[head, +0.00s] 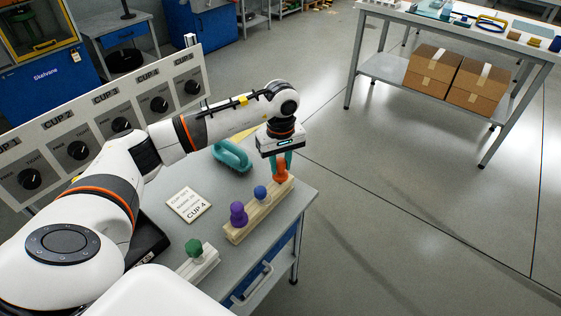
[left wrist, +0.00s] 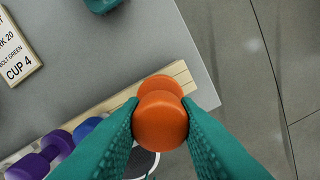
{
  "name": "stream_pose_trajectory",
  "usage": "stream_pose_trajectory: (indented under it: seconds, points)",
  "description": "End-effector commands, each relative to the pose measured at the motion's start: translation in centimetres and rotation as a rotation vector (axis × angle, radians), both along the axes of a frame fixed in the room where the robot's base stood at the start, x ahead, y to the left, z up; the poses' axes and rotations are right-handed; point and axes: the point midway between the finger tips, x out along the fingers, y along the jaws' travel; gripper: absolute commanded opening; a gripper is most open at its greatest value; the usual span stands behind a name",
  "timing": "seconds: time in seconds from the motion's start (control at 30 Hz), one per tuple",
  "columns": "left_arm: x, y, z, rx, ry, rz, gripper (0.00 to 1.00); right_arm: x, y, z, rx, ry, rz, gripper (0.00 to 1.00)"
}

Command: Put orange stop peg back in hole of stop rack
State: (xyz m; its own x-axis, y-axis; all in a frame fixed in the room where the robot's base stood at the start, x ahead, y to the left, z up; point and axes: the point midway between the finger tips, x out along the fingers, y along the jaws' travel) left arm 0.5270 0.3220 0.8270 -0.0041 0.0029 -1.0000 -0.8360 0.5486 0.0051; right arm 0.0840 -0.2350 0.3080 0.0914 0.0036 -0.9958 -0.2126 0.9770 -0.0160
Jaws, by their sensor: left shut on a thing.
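My left gripper (head: 281,158) points down over the far end of the wooden stop rack (head: 238,232). Its teal fingers are shut on the orange stop peg (head: 281,172). In the left wrist view the peg's round orange head (left wrist: 160,120) sits between the fingers, over the rack's end (left wrist: 181,76). The peg's lower end meets the rack in the picture; I cannot tell whether it is in a hole. A blue peg (head: 260,192) and a purple peg (head: 238,213) stand in the rack. My right gripper is not in view.
A teal handled object (head: 231,155) and a "CUP 4" card (head: 189,204) lie left of the rack. A green peg (head: 194,246) stands in a pale block (head: 200,266) near the front. The grey table (head: 299,196) has its right edge close to the rack.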

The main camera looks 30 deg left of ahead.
Motion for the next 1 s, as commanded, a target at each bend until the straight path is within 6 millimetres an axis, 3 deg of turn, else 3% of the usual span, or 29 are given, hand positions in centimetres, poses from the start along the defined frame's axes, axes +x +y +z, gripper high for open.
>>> stream_pose_trajectory:
  seconds: [0.8,0.83,1.0]
  points:
    - [0.0,0.0,-2.1,0.000,0.000,0.001,0.08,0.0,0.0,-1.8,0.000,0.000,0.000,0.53]
    - [0.0,0.0,-2.1,0.000,0.000,0.001,0.29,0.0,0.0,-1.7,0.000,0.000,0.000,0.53]
    - [0.0,0.0,-2.0,0.000,0.000,0.001,0.53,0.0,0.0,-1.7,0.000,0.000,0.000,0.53]
